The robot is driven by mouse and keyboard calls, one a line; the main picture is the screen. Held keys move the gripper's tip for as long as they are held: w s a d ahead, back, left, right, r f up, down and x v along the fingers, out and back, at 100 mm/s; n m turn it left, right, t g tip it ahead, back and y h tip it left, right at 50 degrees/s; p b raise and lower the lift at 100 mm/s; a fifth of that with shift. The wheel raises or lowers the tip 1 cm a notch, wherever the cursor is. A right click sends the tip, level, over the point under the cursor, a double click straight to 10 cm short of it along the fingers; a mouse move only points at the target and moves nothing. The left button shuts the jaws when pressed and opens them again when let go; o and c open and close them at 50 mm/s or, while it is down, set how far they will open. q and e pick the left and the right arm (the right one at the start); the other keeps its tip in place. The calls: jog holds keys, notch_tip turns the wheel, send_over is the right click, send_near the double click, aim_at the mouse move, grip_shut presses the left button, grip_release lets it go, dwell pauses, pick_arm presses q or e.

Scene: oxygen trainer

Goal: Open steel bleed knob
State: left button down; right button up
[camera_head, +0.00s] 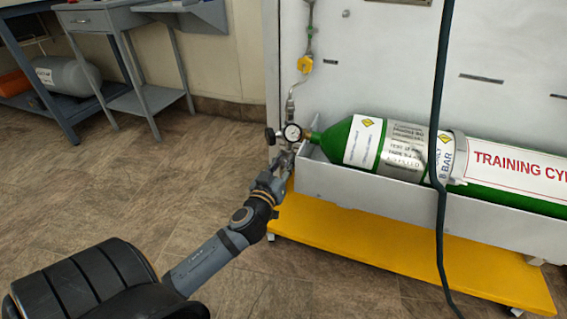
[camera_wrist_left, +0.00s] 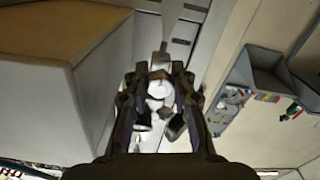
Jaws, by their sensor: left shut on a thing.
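The green training cylinder (camera_head: 340,140) lies on its side in a grey cradle, its valve end to the left. A round pressure gauge (camera_head: 292,132) with a black knob (camera_head: 270,136) on its left sits at that end. My left gripper (camera_head: 286,158) is just below the gauge, shut on the small steel bleed knob, which it mostly hides in the head view. In the left wrist view, bright steel parts (camera_wrist_left: 160,88) show between the fingers of the left gripper (camera_wrist_left: 160,76). My right gripper is in neither view.
A yellow base plate (camera_head: 400,252) on castors runs under the cradle (camera_head: 390,190). A dark hose (camera_head: 440,150) hangs in front of the cylinder. A pipe with a yellow fitting (camera_head: 305,65) rises above the gauge. A grey side table (camera_head: 115,20) stands at the back left. The floor between is clear.

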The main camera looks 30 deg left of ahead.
pick_arm(q)
jog(key=shift+f+n, duration=0.1)
jog(key=shift+n, duration=0.4)
jog(key=c, duration=1.1)
grip_release()
jog(key=v, duration=0.7)
jog(key=shift+s, duration=0.3)
